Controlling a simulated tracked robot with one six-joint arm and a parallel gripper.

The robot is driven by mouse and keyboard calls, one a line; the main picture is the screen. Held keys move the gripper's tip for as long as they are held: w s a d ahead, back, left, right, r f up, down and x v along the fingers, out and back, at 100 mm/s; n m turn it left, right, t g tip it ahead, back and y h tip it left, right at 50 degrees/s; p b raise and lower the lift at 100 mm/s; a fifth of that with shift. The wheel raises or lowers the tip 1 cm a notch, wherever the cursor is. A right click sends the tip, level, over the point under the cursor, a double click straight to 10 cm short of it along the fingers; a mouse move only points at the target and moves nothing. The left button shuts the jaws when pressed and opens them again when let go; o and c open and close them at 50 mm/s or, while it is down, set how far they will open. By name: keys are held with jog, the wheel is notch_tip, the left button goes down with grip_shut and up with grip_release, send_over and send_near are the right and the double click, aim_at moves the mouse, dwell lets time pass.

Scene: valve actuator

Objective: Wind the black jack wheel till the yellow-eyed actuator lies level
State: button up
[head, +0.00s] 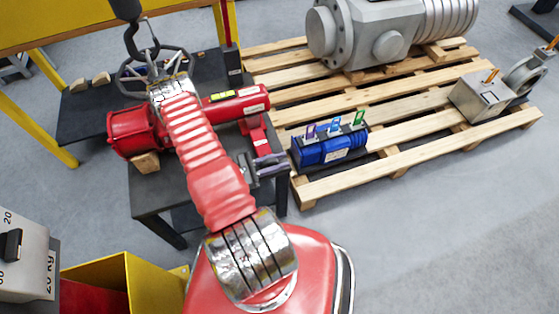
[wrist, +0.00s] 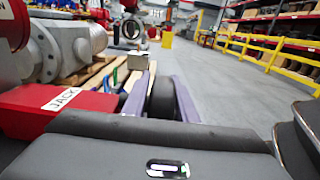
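The red actuator (head: 235,106) lies on a dark table, its right end higher than its left in the head view. A small yellow block (head: 221,96) sits on top of it. The red block marked JACK (wrist: 62,100) is at the left of the wrist view. The black jack wheel (wrist: 163,98) stands edge-on between the purple fingers of my gripper (wrist: 160,100), filling the gap. The gripper also shows in the head view (head: 268,164), at the table's right edge. My arm hides part of the actuator and table.
A hook (head: 132,42) hangs near a spoked handwheel (head: 140,75) at the upper left. A pallet (head: 400,158) at the right holds a blue actuator (head: 330,150) and a large grey machine (head: 370,30). Open floor lies at the lower right.

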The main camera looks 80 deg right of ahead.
grip_shut()
jog(key=shift+d, duration=0.1)
jog(key=shift+f+t+y, duration=0.4)
jog(key=shift+t+y, duration=0.3)
jog(key=shift+t, duration=0.5)
jog(key=shift+w+f+t+y, duration=0.1)
jog(key=shift+f+t+y, duration=0.5)
jog(key=shift+t, duration=0.5)
jog(key=shift+r, duration=0.1)
jog(key=shift+o, duration=2)
grip_release()
